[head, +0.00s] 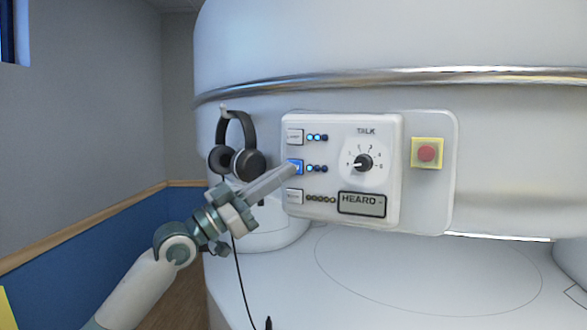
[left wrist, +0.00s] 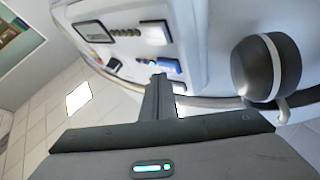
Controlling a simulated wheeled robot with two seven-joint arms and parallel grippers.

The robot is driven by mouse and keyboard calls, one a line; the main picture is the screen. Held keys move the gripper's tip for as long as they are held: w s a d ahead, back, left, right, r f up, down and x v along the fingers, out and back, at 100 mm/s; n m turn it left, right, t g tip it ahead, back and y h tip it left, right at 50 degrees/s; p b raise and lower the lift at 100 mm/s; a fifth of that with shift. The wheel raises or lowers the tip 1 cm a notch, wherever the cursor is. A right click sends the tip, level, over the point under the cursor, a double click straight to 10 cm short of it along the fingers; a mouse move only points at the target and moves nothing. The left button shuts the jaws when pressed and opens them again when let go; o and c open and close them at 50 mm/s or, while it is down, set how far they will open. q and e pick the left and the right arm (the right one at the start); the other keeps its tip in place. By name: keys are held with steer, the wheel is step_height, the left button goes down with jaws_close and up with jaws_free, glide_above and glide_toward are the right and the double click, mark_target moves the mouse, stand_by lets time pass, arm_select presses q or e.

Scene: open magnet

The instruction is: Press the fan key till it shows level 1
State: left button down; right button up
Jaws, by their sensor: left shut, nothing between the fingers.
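The white control panel (head: 382,200) has three keys in a column on its left side. The middle key (head: 298,163) glows blue, and my fingertips cover part of it and its label. In the row of lights (head: 317,168) beside it, the first is bright and the other two are dark. My left gripper (head: 290,170) is shut and empty, its fingertips at the middle key. In the left wrist view the closed fingers (left wrist: 158,85) end close to the blue key (left wrist: 168,67); I cannot tell whether they press it. My right gripper is out of view.
The upper key (head: 294,137) has two bright lights beside it; the lower key (head: 294,196) has a dim row. A TALK dial (head: 363,163), a HEARD display (head: 361,204) and a red button (head: 426,153) lie right. Headphones (head: 246,162) hang left, close to my gripper.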

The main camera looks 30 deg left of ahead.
arm_select(q)
steer(key=shift+s, duration=0.3)
steer(key=shift+s+d, duration=0.15)
steer(key=shift+s, duration=1.1)
steer(key=shift+s+d, duration=0.1)
steer(key=shift+s, duration=1.15)
steer(key=shift+f, duration=0.1)
